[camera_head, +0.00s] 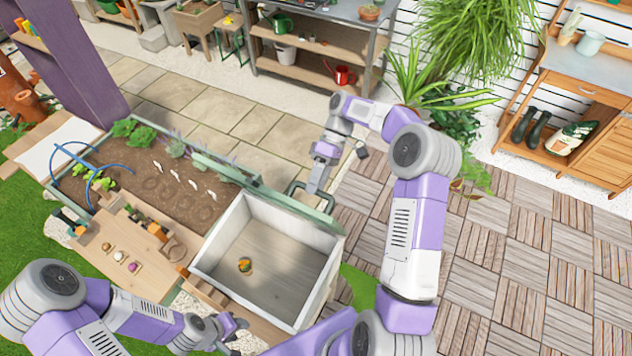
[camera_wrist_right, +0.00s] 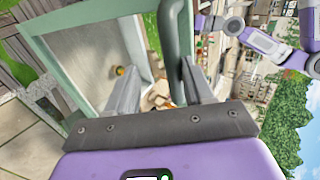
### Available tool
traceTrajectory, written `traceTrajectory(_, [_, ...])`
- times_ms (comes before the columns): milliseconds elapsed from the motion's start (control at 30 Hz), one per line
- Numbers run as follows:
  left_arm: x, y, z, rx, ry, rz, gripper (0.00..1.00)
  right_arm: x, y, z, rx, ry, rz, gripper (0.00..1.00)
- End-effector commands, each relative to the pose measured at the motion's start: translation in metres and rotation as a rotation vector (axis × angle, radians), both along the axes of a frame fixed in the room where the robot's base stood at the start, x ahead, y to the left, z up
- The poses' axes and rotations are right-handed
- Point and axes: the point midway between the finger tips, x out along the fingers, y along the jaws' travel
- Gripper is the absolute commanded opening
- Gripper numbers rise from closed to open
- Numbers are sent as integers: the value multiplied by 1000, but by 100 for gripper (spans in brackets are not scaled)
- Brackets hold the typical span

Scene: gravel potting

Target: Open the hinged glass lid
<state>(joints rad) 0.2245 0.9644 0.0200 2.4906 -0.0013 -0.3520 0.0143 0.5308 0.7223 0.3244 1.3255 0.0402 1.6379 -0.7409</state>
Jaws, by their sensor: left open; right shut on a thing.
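The glass lid has a pale green frame (camera_head: 270,200) and stands raised at the far side of a white-walled box (camera_head: 215,240), seen nearly edge-on from the head. The frame also shows in the right wrist view (camera_wrist_right: 72,20), with the box interior visible through it. A dark green bar handle (camera_head: 328,204) sits on the frame's outer side. My right gripper (camera_head: 316,188) is shut on this handle, which also shows between the fingers in the wrist view (camera_wrist_right: 174,35). My left gripper (camera_head: 232,326) is open and empty near the box's front left corner.
A small orange-yellow object (camera_head: 245,265) lies inside the box. A soil bed (camera_head: 150,170) with plants adjoins on the left, with a wooden work surface (camera_head: 110,245) before it. A tall leafy plant (camera_head: 440,90) stands behind my right arm. The tiled deck on the right is clear.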

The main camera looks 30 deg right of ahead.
Motion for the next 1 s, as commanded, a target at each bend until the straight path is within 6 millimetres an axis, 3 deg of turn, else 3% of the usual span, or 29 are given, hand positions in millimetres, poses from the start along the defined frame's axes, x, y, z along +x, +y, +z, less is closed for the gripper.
traceTrajectory(467, [0, 0, 0, 0, 0, 0, 43, 3, -3, 3, -3, -4, 0, 44])
traceTrajectory(1000, [0, 0, -3, 0, 0, 0, 43, 28, -41, 45, -2, -2, 1, 44])
